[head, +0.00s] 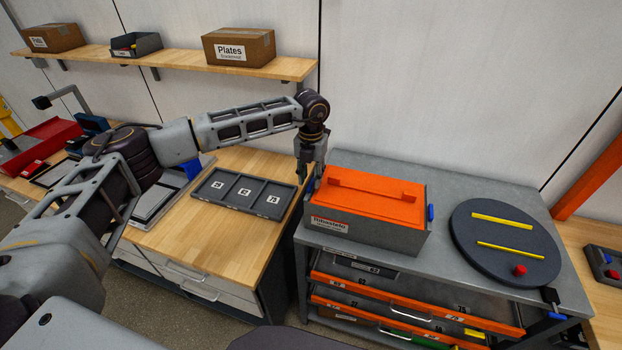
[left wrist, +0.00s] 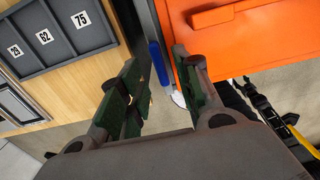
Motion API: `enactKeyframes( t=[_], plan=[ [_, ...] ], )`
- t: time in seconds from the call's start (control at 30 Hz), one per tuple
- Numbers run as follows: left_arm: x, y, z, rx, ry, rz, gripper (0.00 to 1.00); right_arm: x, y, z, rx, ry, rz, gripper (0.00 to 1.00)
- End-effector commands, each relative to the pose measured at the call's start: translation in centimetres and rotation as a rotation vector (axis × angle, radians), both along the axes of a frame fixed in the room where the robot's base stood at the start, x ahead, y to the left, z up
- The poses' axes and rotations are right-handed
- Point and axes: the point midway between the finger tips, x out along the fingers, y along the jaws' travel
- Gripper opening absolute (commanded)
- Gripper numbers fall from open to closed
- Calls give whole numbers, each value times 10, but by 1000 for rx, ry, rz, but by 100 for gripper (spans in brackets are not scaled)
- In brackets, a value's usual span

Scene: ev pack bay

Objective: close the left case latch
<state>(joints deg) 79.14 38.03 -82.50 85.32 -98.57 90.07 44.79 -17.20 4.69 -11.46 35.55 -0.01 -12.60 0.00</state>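The case (head: 362,225) is grey with an orange lid (head: 375,200) that lies flat on it, and stands on the grey bench. The left case latch (left wrist: 157,62) is a blue tab on the case's left side, angled slightly in the left wrist view. In the head view my left gripper (head: 304,176) points down beside that side and mostly hides the latch. In the left wrist view the green-padded fingers (left wrist: 160,75) are apart, with the latch showing in the gap between them. Whether they touch it I cannot tell. A blue right latch (head: 431,213) is on the case's other side.
A round dark turntable (head: 505,243) with yellow bars and a red knob stands right of the case. A grey three-part tray (head: 243,191) lies on the wooden bench to the left. A gap separates the two benches. A shelf (head: 170,59) holds boxes above.

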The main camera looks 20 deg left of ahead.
Motion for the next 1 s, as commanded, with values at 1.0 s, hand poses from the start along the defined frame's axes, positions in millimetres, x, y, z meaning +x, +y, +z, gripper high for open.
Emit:
enactKeyframes(
  t=[1.0],
  plan=[
    [0, 0, -23, 0, 0, 0, 0, 0, 3, 6, 3, 0, -2, 57]
  ],
)
